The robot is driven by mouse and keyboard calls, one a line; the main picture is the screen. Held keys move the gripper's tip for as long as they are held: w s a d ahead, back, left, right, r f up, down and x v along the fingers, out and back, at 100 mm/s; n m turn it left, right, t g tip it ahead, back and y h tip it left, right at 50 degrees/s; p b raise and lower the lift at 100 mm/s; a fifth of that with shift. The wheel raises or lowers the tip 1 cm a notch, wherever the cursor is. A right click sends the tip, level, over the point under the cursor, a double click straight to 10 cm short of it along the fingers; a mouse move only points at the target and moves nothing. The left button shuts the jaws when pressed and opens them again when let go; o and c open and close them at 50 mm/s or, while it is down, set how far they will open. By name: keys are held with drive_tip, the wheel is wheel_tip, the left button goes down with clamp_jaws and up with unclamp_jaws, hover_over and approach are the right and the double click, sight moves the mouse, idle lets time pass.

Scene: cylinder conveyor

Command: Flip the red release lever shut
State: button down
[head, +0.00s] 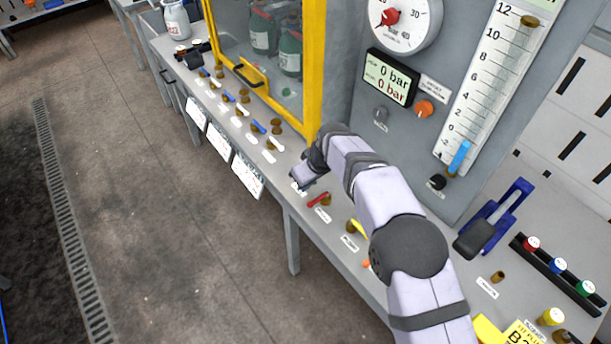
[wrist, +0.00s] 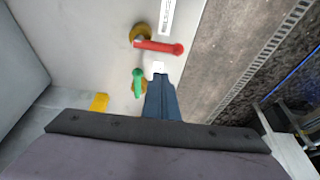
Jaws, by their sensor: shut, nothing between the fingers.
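The red release lever (head: 317,199) is a thin red handle near the front edge of the bench. In the wrist view the red lever (wrist: 160,45) runs sideways from a round brass fitting (wrist: 141,34), its knobbed end towards the bench edge. My gripper (head: 297,180) is low over the bench, just left of the lever in the head view. In the wrist view my gripper (wrist: 159,76) is shut and empty, its tip apart from the red lever, with a gap between them. A green lever (wrist: 138,82) is close beside the fingers; I cannot tell whether they touch it.
A row of levers with white labels (head: 236,109) runs along the bench to the left. A cabinet with a yellow frame (head: 314,70) stands behind my gripper. A yellow lever (head: 359,229) is right of the red one. A grey gauge panel (head: 350,105) rises behind my arm.

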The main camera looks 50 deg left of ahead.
sight(314, 200)
drive_tip(key=shift+d+f+p, duration=0.15)
drive_tip(key=shift+d+p, duration=0.1)
drive_tip(key=shift+d, duration=0.5)
drive_tip(key=shift+d+f+p, duration=0.15)
drive_tip(key=shift+d+p, duration=0.1)
drive_tip(key=shift+d, duration=0.45)
drive_tip(key=shift+d+n+g+b, duration=0.3)
drive_tip(key=shift+n+b, duration=0.5)
drive_tip(key=shift+b, duration=0.1)
drive_tip(key=n+b, duration=0.1)
drive_tip(key=d+n+g+b, duration=0.1)
drive_tip(key=n, duration=0.1)
drive_tip(key=shift+f, duration=0.2)
drive_tip(key=n, duration=0.2)
drive_tip(key=d+n+g+h+b, duration=0.1)
drive_tip(key=shift+w+d+r+n, duration=0.1)
drive_tip(key=shift+w+d+n, duration=0.05)
drive_tip(key=shift+n, duration=0.25)
drive_tip(key=n, duration=0.2)
drive_tip(key=shift+w+d+n+g+h, duration=0.25)
drive_tip(key=shift+d+n+g+h, duration=0.05)
drive_tip(key=shift+d+h, duration=0.1)
drive_tip(key=shift+w+d+r, duration=0.1)
drive_tip(key=shift+w+d, duration=0.3)
drive_tip(key=shift+w, duration=0.1)
drive_tip(key=shift+w+d, duration=0.2)
drive_tip(key=shift+w, duration=0.2)
drive_tip(key=shift+w+d, duration=0.1)
drive_tip(key=shift+w, duration=0.2)
